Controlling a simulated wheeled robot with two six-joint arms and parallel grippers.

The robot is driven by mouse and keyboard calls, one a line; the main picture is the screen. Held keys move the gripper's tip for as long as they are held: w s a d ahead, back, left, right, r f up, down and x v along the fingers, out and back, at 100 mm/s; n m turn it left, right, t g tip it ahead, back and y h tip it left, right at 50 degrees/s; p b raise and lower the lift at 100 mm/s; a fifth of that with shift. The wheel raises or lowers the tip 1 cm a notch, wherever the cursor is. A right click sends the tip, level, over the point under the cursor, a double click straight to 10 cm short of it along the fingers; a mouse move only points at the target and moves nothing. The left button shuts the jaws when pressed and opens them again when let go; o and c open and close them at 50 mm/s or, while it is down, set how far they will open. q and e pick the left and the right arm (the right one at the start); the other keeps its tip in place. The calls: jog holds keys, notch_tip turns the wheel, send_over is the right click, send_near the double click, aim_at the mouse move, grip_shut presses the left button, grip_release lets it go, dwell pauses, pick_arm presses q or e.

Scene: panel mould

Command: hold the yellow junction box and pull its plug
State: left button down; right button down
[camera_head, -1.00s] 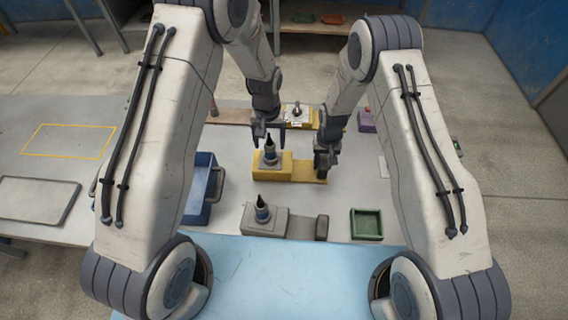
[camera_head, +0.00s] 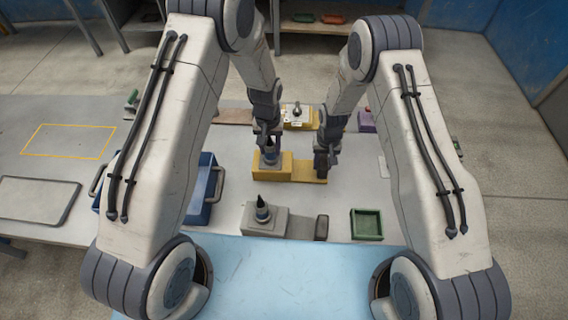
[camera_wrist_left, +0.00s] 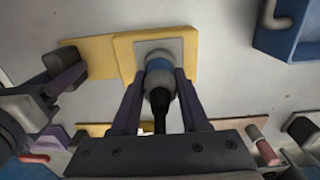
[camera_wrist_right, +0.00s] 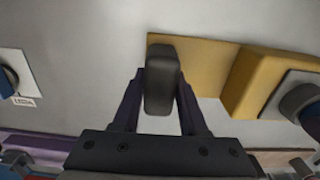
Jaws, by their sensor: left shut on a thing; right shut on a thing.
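The yellow junction box (camera_head: 285,171) stands on the grey table with a flat yellow base reaching to the right. It also shows in the left wrist view (camera_wrist_left: 124,52) and the right wrist view (camera_wrist_right: 246,83). Its upright plug (camera_head: 269,156) has a blue ring and a black tip, and sits at the grey plate on the box. My left gripper (camera_head: 269,143) is shut on the plug, fingers either side of it in the left wrist view (camera_wrist_left: 159,78). My right gripper (camera_head: 326,168) is shut on the dark upright grip block (camera_wrist_right: 162,82) at the base's right end.
A grey box (camera_head: 258,222) with a similar plug stands in front, beside a green tray (camera_head: 367,237). A blue bin (camera_head: 205,182) is at left. Behind are another yellow box (camera_head: 299,123) and a purple block (camera_head: 366,121).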

pick_arm(q)
jog(key=shift+r, duration=0.15)
jog(key=shift+r, duration=3.4)
jog(key=shift+r, duration=0.15)
jog(key=shift+r, duration=1.35)
pick_arm(e)
jog(key=shift+c, duration=1.8)
grip_release()
notch_tip(320, 180, up, 12)
jog(key=shift+r, duration=0.1)
